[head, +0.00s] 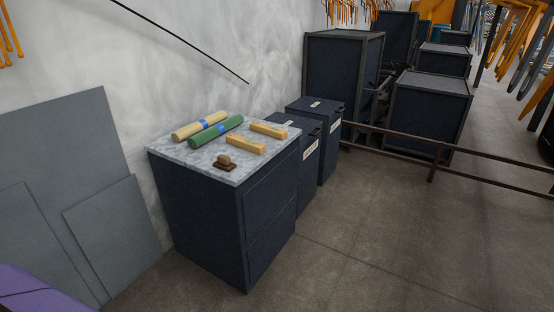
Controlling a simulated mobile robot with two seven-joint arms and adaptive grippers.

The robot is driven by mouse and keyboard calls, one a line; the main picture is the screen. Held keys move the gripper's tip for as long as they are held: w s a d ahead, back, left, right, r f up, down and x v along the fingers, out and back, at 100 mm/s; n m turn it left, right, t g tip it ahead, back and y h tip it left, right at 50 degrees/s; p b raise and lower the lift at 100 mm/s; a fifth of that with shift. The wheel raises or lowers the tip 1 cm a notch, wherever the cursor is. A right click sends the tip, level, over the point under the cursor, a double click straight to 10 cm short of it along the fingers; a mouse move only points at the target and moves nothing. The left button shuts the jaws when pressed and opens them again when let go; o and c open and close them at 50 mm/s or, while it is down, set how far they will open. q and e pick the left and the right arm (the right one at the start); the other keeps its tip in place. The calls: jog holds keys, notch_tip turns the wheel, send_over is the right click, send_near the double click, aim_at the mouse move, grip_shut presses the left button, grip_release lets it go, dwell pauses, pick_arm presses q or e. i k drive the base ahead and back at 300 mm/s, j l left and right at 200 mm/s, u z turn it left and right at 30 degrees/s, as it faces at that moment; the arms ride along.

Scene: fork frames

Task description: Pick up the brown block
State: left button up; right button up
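A small brown block (226,166) lies near the front edge of the marbled grey top (196,168) of a dark blue cabinet. It looks like a lighter brown rounded piece on a darker flat base; whether these are one thing or two I cannot tell. Two tan oblong blocks (246,145) lie behind it to the right, one farther back (269,130). Neither of my grippers is in view.
A beige roll (200,125) and a green roll (216,132), each with a blue band, lie behind the brown block. Dark bins (316,116) stand right of the cabinet. A low brown rail (432,148) crosses the right side. Grey panels (65,160) lean on the left wall. The front floor (380,235) is clear.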

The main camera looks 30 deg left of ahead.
aim_at(223, 162)
jog(key=j+z, duration=0.75)
jog(key=j, duration=0.25)
jog(key=j+z, duration=0.2)
jog(key=j, duration=0.35)
jog(key=k+j+z, duration=0.1)
jog(key=j+z, duration=0.15)
jog(key=j, duration=0.25)
jog(key=k+j, duration=0.1)
jog(key=j, duration=0.25)
jog(key=k+j, duration=0.1)
jog(key=j, duration=0.25)
jog(key=k+j+z, duration=0.1)
jog(key=j, duration=0.25)
